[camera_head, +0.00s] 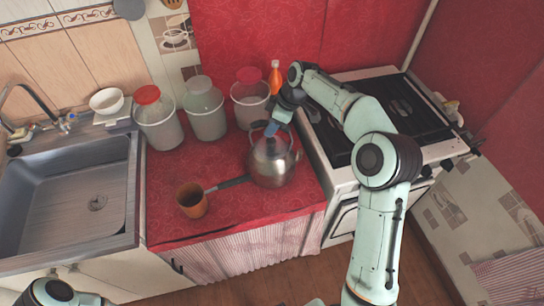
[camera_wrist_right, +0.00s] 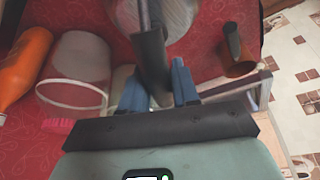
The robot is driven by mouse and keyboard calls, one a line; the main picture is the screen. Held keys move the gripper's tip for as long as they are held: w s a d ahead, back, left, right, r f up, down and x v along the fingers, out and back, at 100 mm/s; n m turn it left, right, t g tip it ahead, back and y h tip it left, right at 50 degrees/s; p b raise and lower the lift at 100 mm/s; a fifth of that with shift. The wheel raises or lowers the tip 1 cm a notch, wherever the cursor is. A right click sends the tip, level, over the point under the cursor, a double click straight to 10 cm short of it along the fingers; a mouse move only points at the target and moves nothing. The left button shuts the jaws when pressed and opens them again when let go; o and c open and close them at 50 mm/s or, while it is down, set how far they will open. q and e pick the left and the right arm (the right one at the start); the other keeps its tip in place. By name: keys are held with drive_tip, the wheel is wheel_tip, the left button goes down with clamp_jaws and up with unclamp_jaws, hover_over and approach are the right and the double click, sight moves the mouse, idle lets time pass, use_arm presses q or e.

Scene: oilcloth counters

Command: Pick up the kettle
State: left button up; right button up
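The kettle (camera_head: 272,165) is rounded shiny metal with a dark arched handle and stands upright on the red counter. It also shows at the top of the right wrist view (camera_wrist_right: 182,18), with its dark handle (camera_wrist_right: 152,62) running towards the camera. My right gripper (camera_head: 275,126) is over the kettle from above, at its handle. In the right wrist view its two blue fingers (camera_wrist_right: 158,82) are apart, one on each side of the handle. Whether they press on it cannot be told. My left gripper is not in view; only part of the left arm shows at the bottom left.
A brown saucepan (camera_head: 192,203) stands left of the kettle, its dark handle reaching the kettle's side. Red-lidded jar (camera_head: 158,120), green jar (camera_head: 205,110), red-lidded jar (camera_head: 250,105) and orange bottle (camera_head: 275,78) stand behind. The sink (camera_head: 75,200) is left, the stove (camera_head: 400,115) right.

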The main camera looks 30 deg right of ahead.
clamp_jaws()
idle(1.0)
drive_tip(key=shift+r, duration=0.1)
